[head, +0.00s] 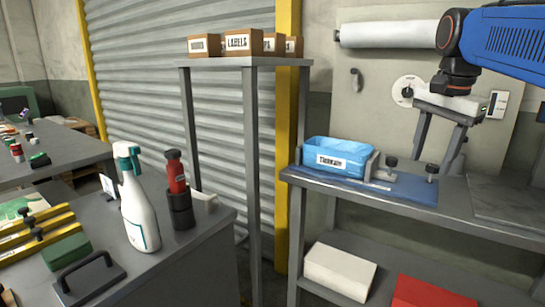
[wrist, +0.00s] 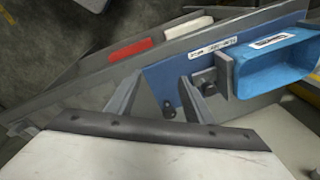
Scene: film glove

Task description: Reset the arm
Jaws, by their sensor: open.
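My gripper (head: 432,162) hangs from my blue arm at the upper right of the head view, above the grey shelf bench. Its two fingers are spread apart with nothing between them. In the wrist view the fingers (wrist: 160,84) are also apart and empty. A blue labelled bin (head: 325,147) sits left of my gripper on a blue mat (head: 400,191). The bin also shows at the right of the wrist view (wrist: 270,72). Small dark knobs (head: 391,162) stand on the mat near the gripper; whether the fingers touch anything there I cannot tell.
A white roll (head: 385,35) is mounted on the wall panel behind my gripper. Below the bench top (head: 335,187) lie a white box (head: 340,269) and a red one (head: 425,293). A tall stand (head: 215,62) with labelled boxes and a table with a spray bottle (head: 138,210) stand left.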

